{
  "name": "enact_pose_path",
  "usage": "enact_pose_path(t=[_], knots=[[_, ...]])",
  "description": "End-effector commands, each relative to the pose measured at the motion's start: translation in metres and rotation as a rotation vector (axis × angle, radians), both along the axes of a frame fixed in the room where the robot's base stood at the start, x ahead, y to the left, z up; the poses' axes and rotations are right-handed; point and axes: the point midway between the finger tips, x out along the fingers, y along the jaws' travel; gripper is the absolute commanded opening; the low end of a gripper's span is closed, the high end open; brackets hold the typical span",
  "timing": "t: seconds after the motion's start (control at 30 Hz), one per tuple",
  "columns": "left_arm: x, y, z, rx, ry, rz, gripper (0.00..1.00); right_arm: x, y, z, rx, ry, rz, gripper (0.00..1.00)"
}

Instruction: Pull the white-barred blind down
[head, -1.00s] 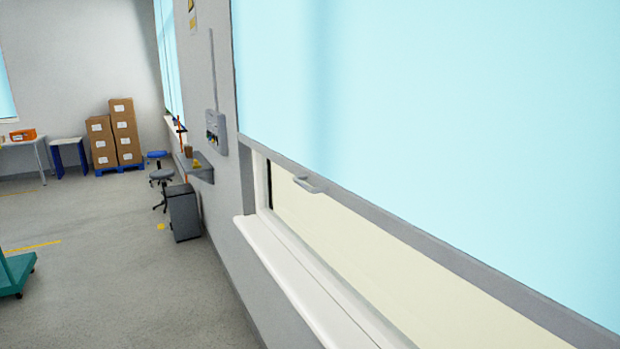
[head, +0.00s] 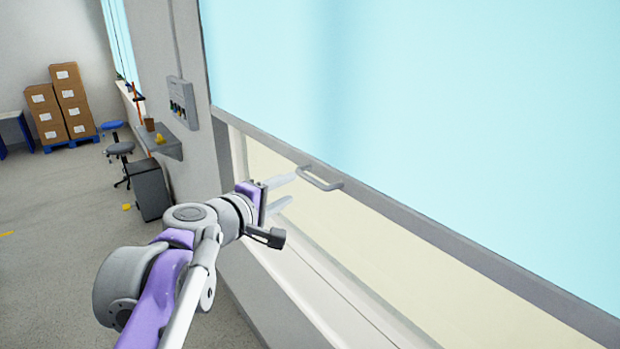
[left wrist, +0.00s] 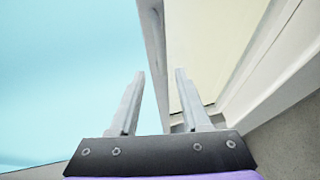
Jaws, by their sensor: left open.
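A light blue blind (head: 420,90) covers most of the window, with a pale grey bar (head: 420,229) along its lower edge. A small grey U-shaped handle (head: 318,182) sticks out from the bar near its left end. My left gripper (head: 293,188) is open and empty, its fingertips just left of the handle; I cannot tell whether they touch it. The left wrist view shows both fingers apart (left wrist: 160,72), with the blind (left wrist: 70,80) at left and the bar (left wrist: 154,40) beyond them. The handle is not clear there. My right gripper is not in view.
The white window sill (head: 300,290) runs below the blind. A grey shelf (head: 172,143), wall box (head: 183,103), dark cabinet (head: 149,189), stools (head: 120,148) and stacked cartons (head: 62,105) stand farther along the wall. The floor at left is open.

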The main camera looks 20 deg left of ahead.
Motion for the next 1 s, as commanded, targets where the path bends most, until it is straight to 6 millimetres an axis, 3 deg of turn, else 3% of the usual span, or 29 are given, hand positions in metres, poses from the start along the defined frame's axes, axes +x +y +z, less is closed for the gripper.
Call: enact_pose_path(t=[0.3, 0.5, 0.93, 1.0], knots=[[0.056, -0.017, -0.012, 0.001, 0.001, -0.005, 0.47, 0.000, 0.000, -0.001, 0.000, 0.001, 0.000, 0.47], [0.083, -0.024, -0.017, 0.003, 0.002, -0.004, 0.47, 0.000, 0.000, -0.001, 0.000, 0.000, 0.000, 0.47], [0.093, -0.027, -0.020, 0.003, 0.002, -0.003, 0.47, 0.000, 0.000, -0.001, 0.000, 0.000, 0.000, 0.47], [0.093, -0.027, -0.019, 0.003, 0.002, -0.003, 0.36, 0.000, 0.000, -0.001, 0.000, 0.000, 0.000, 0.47]])
